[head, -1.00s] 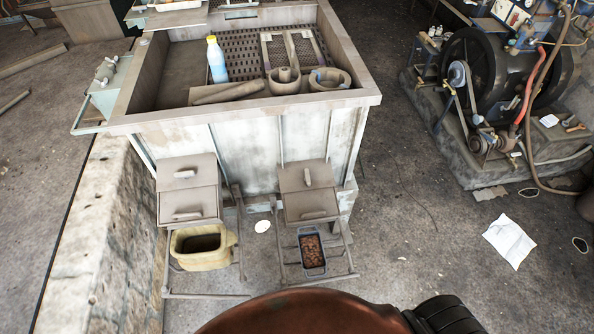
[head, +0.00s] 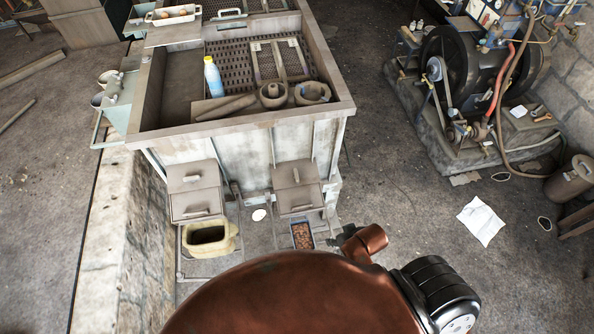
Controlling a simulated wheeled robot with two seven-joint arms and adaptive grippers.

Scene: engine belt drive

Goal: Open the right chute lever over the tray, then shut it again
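The right chute (head: 297,187) is a grey box on the front of the large bin. It has an upper handle and a lower handle (head: 300,208), and its front plates look shut. I cannot tell which handle is the lever. The tray (head: 313,244), dark with brown lumps in it, stands on the frame below this chute; my body hides its near part. A small dark part of my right gripper (head: 340,235) shows just right of the tray, beside my copper-coloured wrist. Its fingers are too small and covered to read. My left gripper is out of view.
The left chute (head: 194,190) stands over a yellowish tub (head: 211,238). The large bin (head: 240,127) holds a blue bottle (head: 214,77) and stone vessels. A stone wall runs along the left. Open floor lies right of the chutes, with a white sheet (head: 481,220) and the engine (head: 480,80) beyond.

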